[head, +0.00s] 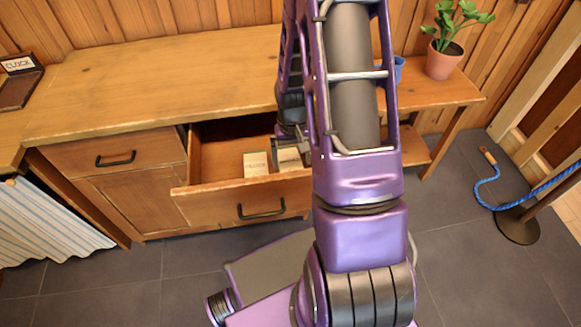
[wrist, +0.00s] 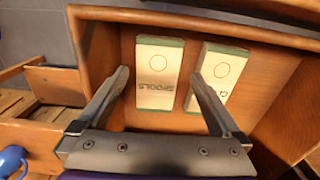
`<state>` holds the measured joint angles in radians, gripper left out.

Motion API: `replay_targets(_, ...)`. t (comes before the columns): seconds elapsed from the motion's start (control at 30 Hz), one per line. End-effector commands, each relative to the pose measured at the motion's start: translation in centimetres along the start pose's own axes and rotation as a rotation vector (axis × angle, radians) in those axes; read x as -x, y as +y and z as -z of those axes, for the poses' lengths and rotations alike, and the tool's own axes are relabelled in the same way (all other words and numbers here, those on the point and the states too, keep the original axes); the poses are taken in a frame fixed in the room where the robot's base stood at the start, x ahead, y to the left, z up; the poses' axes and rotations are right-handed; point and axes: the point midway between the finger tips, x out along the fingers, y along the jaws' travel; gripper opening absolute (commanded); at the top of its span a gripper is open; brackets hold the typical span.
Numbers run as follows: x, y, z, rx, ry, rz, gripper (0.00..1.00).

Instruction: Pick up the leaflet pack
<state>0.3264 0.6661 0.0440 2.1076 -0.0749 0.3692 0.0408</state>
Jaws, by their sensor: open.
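Two pale, flat packs with green ends lie in an open wooden drawer (head: 225,207). In the wrist view, one pack (wrist: 160,72) reads "SPOOLS" below a printed circle. The other pack (wrist: 217,70) lies slightly turned beside it, its lettering partly hidden by a finger. I cannot tell from the lettering which is the leaflet pack. In the head view the packs show at left (head: 256,164) and right (head: 288,158), the right one partly covered by my gripper. My gripper (wrist: 159,74) is open and empty, its fingers on either side of the "SPOOLS" pack in the wrist view.
The drawer walls (wrist: 100,60) stand close around the packs. A wooden counter (head: 150,85) lies above and behind the drawer. A blue cup (head: 399,68) and a potted plant (head: 445,58) stand on its right part. A blue rope (head: 530,195) hangs at the right.

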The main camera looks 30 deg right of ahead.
Motion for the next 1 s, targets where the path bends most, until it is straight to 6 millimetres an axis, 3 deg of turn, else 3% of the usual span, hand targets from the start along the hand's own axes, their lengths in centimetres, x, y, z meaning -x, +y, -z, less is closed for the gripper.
replay_targets(0.4, -5.0, 0.3, 0.4, 0.001, 0.0, -0.001, 1.0)
replay_targets(0.7, -5.2, 0.3, 0.4, 0.0, 0.001, -0.001, 0.98)
replay_targets(1.0, -5.2, 0.3, 0.4, 0.0, 0.001, -0.001, 0.44)
